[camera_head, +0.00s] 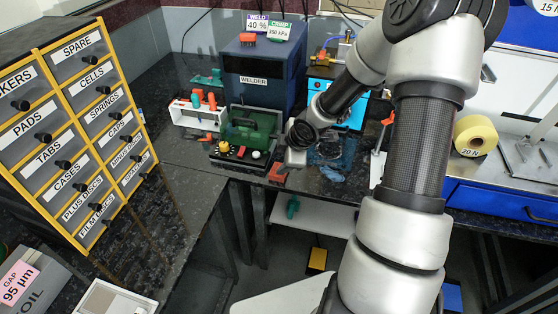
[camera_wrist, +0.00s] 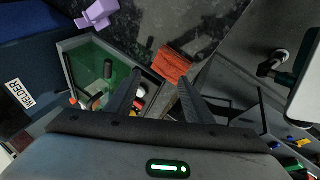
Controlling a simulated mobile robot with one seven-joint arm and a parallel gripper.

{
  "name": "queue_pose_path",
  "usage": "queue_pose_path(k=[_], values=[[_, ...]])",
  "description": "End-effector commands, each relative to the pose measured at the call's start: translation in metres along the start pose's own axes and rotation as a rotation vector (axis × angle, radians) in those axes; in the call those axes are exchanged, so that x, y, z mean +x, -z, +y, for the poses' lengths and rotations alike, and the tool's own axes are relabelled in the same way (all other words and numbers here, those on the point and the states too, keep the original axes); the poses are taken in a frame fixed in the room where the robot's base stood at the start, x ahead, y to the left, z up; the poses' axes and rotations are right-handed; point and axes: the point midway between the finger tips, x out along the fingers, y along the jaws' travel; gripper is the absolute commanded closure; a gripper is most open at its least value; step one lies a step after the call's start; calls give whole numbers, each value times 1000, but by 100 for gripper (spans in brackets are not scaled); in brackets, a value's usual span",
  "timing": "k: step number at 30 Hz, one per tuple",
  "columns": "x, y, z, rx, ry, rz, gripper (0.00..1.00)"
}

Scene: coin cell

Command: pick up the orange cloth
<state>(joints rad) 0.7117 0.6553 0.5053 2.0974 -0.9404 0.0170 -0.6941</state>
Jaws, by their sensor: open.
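The orange cloth (camera_wrist: 172,65) is a small, folded-looking red-orange piece on the dark speckled counter in the wrist view. In the head view the cloth (camera_head: 277,173) lies near the counter's front edge, partly hidden by my gripper. My gripper (camera_wrist: 160,76) is open and empty, its two dark fingers pointing at the counter. In the wrist view the cloth shows just beyond the gap between the fingertips, nearer the right finger. My gripper also shows in the head view (camera_head: 288,164), low beside the cloth. I cannot tell the exact height above it.
A green-windowed box (camera_head: 250,130) with small coloured parts stands close left of my gripper. The blue welder (camera_head: 262,72) stands behind it. A crumpled dark-blue item (camera_head: 332,173) lies to the right. The labelled drawer cabinet (camera_head: 75,120) stands far left.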

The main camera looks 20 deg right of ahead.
Motion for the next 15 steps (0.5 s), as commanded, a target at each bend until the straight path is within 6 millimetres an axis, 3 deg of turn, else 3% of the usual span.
queue_pose_path(k=[1,6,10,15], values=[[-26,21,0,-189,44,-42,52],[-70,46,-9,-771,180,-177,52],[-96,57,-6,-1079,254,-246,52],[-111,62,-4,-1271,304,-290,52]])
